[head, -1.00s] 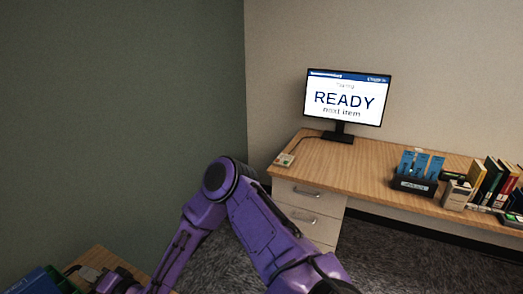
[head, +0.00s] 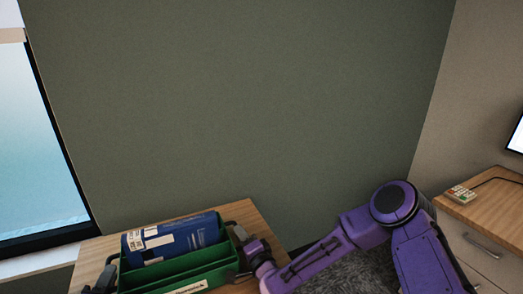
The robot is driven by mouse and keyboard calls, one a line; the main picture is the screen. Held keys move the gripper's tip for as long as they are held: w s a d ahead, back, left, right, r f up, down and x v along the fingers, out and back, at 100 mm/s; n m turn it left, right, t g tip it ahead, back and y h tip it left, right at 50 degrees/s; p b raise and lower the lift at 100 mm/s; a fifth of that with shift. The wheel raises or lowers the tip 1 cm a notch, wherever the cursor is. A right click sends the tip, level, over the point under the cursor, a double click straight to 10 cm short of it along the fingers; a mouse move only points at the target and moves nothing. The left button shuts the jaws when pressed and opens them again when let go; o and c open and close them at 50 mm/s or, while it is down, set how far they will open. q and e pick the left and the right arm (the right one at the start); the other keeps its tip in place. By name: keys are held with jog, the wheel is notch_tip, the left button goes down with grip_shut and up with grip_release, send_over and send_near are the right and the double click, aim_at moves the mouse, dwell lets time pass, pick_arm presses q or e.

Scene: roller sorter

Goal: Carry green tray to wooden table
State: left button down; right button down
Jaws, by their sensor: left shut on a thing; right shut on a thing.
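The green tray (head: 200,268) is at the bottom left of the head view, with a blue labelled item (head: 172,236) in its rear compartment and a pale label on its front. My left gripper (head: 108,278), mostly cut off by the frame, is shut on the tray's left end. My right gripper (head: 240,250) is shut on its right end. The wooden table (head: 243,213) shows behind and around the tray. I cannot tell whether the tray rests on it or hangs just above.
A window (head: 38,150) with a white sill is at the left. A green-grey wall (head: 240,100) stands close behind the table. A wooden desk (head: 500,205) with drawers and a small keypad (head: 460,193) is at the right. Grey carpet (head: 350,275) lies between.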

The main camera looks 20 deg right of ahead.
pick_arm(q)
jog(key=c, duration=0.6)
grip_release()
jog(key=shift+f, duration=0.25)
pick_arm(e)
jog(key=shift+f, duration=0.2)
pick_arm(q)
jog(key=shift+c, duration=0.3)
pick_arm(e)
jog(key=shift+f, duration=0.1)
pick_arm(q)
jog(key=c, duration=0.5)
jog(key=shift+s, duration=0.1)
jog(key=shift+v, duration=6.95)
